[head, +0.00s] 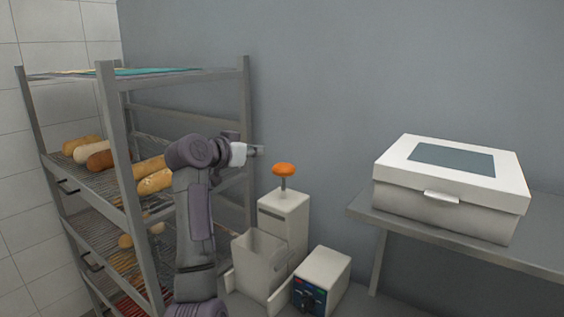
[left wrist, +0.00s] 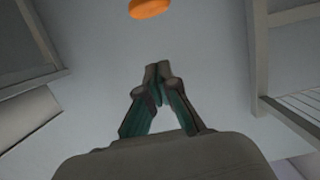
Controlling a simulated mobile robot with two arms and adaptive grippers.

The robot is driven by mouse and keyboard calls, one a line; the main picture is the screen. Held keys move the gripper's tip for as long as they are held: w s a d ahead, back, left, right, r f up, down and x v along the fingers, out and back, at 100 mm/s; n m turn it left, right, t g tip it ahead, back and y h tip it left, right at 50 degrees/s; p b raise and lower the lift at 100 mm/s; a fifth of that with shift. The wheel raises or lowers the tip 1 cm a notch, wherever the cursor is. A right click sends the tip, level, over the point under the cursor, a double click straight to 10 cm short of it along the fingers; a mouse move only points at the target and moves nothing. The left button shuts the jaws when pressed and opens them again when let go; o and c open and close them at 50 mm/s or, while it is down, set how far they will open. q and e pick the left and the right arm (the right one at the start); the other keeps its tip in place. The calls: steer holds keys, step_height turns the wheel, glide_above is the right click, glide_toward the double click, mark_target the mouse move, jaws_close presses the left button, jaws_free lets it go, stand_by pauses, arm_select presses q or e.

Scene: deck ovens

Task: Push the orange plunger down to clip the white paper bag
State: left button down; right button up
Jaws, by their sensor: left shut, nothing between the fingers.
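The orange plunger (head: 285,170) is a rounded knob on a thin stem, raised above a white upright machine (head: 289,222). The white paper bag (head: 258,262) appears as an open-topped, pale, box-like shape standing against the machine's front left. My left gripper (head: 260,150) is shut and empty, just left of the knob and slightly higher in the head view, apart from it. In the left wrist view the closed fingertips (left wrist: 158,74) point toward the orange knob (left wrist: 150,8), which is cut by the top edge, with a gap between. My right gripper is out of view.
A metal rack (head: 108,130) with several loaves stands at the left, close behind my left arm. A small white box with coloured buttons (head: 322,281) sits right of the bag. A white lidded box (head: 450,185) rests on a grey shelf (head: 540,258) at the right.

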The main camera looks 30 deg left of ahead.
arm_select(q)
steer(key=p, duration=0.5)
glide_above(279, 169)
steer(key=shift+f, duration=0.95)
step_height(279, 169, down, 4)
steer(key=shift+w+r+p, duration=0.1)
steer(key=shift+r+p, duration=0.15)
steer(key=shift+p, duration=0.8)
steer(key=shift+f, duration=0.5)
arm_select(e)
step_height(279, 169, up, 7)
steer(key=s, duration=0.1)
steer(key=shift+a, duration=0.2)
arm_select(q)
steer(key=shift+f, duration=0.15)
